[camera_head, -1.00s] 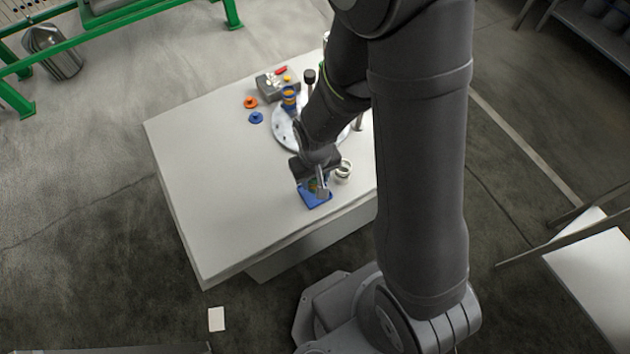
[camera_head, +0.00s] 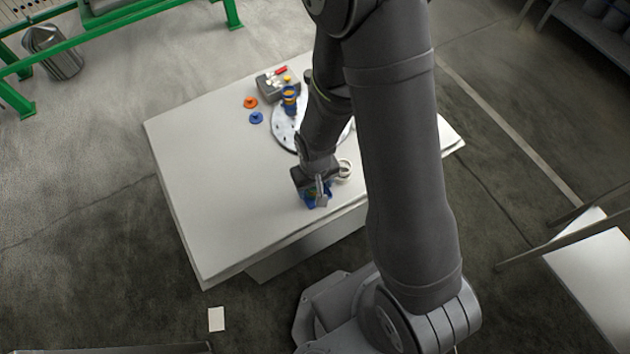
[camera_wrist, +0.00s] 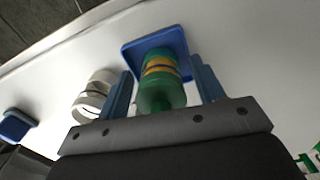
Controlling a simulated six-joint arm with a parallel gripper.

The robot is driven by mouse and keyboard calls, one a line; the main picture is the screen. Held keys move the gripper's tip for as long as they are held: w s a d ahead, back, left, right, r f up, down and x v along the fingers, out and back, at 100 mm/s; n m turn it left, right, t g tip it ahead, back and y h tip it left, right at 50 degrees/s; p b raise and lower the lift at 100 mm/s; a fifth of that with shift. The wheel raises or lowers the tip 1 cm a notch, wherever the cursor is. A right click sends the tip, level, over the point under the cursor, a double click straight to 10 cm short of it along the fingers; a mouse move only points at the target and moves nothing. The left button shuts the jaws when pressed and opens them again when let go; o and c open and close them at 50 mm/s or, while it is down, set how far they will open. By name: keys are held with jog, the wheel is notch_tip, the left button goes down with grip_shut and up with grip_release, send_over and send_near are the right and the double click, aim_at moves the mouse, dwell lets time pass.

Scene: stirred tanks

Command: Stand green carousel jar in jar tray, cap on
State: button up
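In the wrist view the green jar (camera_wrist: 161,92) with yellow bands stands over the blue jar tray (camera_wrist: 134,47), its dark green top end towards the camera. I cannot tell whether that end is a cap or whether the jar's base touches the tray. My gripper (camera_wrist: 160,68) is around the jar, one blue finger on each side, with a narrow gap visible beside the jar. In the head view my gripper (camera_head: 319,190) is over the tray (camera_head: 309,202) near the table's front edge and hides most of the jar.
A white ringed object (camera_wrist: 94,97) stands close left of the gripper. The round carousel (camera_head: 284,131) carries a blue and yellow jar (camera_head: 289,100). An orange cap-like piece (camera_head: 250,102), a blue one (camera_head: 256,118) and a grey box (camera_head: 277,84) lie behind. The table's left side is clear.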

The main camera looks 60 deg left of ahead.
notch_tip(320, 180, up, 12)
jog(key=shift+r, duration=0.15)
dwell(0.8)
notch_tip(320, 180, down, 12)
jog(key=shift+f, duration=0.15)
dwell(1.0)
